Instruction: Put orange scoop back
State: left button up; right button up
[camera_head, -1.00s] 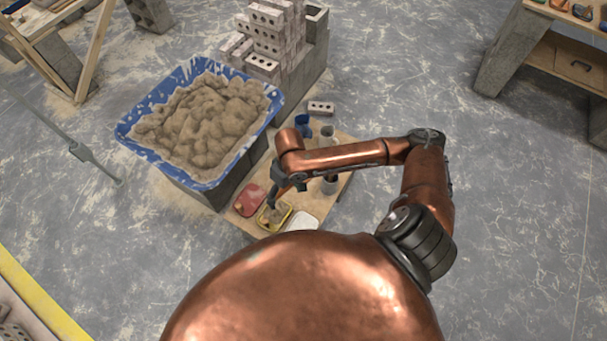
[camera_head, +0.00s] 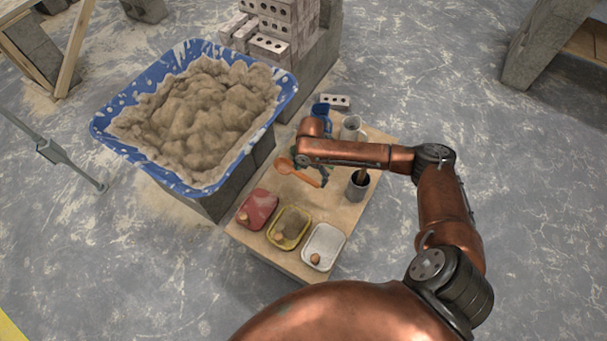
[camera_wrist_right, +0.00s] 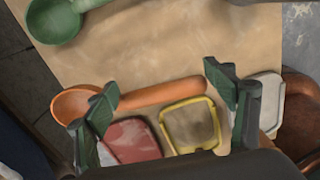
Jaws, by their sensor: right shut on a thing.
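The orange scoop (camera_head: 303,176) is at my right gripper (camera_head: 312,168), over the wooden board (camera_head: 268,180). In the right wrist view the scoop (camera_wrist_right: 160,92) lies crosswise, its bowl at the left and its handle running to the right. In the head view the arm partly hides the fingers. My left gripper is not in view.
Red (camera_head: 257,209), yellow (camera_head: 289,228) and white (camera_head: 323,247) trays line the board's near edge. A blue cup (camera_head: 321,112), grey cup (camera_head: 350,128) and dark-mouthed cup (camera_head: 357,187) stand farther back. A green scoop (camera_wrist_right: 56,20) shows in the wrist view. A blue tub (camera_head: 112,112) of mortar stands left.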

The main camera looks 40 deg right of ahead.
jog(key=shift+w+d+f+n, duration=0.15)
jog(key=shift+f, duration=0.2)
jog(key=shift+w+d+f+n, duration=0.15)
jog(key=shift+f, duration=0.2)
jog(key=shift+w+d, duration=0.1)
jog(key=shift+d, duration=0.05)
jog(key=shift+f+b, duration=0.8)
jog(key=shift+b, duration=0.15)
jog(key=shift+f, duration=0.3)
jog(key=shift+f+b, duration=0.3)
jog(key=shift+b, duration=0.15)
jog(key=shift+f, duration=0.25)
jog(key=shift+f+b, duration=0.3)
jog(key=shift+b, duration=0.2)
jog(key=shift+f, duration=0.1)
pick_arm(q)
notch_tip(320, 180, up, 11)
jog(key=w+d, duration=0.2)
